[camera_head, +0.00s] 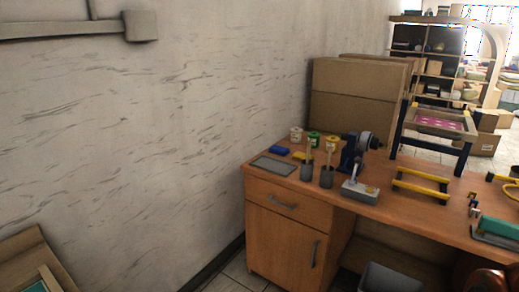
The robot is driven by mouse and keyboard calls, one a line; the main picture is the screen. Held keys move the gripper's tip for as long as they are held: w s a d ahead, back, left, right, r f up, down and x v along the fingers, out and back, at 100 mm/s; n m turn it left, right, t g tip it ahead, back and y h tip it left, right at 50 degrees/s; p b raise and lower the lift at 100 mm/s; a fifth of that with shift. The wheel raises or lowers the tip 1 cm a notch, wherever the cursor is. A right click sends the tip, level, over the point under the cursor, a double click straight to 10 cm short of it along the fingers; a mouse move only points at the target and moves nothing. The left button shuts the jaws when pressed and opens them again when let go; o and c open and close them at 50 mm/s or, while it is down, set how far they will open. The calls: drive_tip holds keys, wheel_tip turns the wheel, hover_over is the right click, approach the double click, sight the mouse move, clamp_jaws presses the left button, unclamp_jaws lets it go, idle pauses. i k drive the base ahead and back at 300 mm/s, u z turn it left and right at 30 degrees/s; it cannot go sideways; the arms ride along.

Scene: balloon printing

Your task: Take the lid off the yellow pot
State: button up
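A small yellow pot (331,145) stands on the wooden workbench (388,205), toward its back left part. Its top looks pale, but it is too small to tell the lid apart clearly. A green pot (313,139) and a whitish pot (296,135) stand in a row to its left. A grey cup with a stick (327,178) stands in front of the yellow pot. My gripper is not in view.
A dark blue machine (352,154) stands just right of the yellow pot. A grey tray (273,165), a blue block (280,150), another stick cup (307,170) and a yellow-barred rack (420,188) are on the bench. Cardboard boxes (352,95) stand behind.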

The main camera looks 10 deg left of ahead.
sight(330, 138)
drive_tip(key=u, duration=1.45)
drive_tip(key=i, duration=1.65)
drive_tip(key=z, duration=1.2)
drive_tip(key=i, duration=0.4)
drive_tip(key=z, duration=0.45)
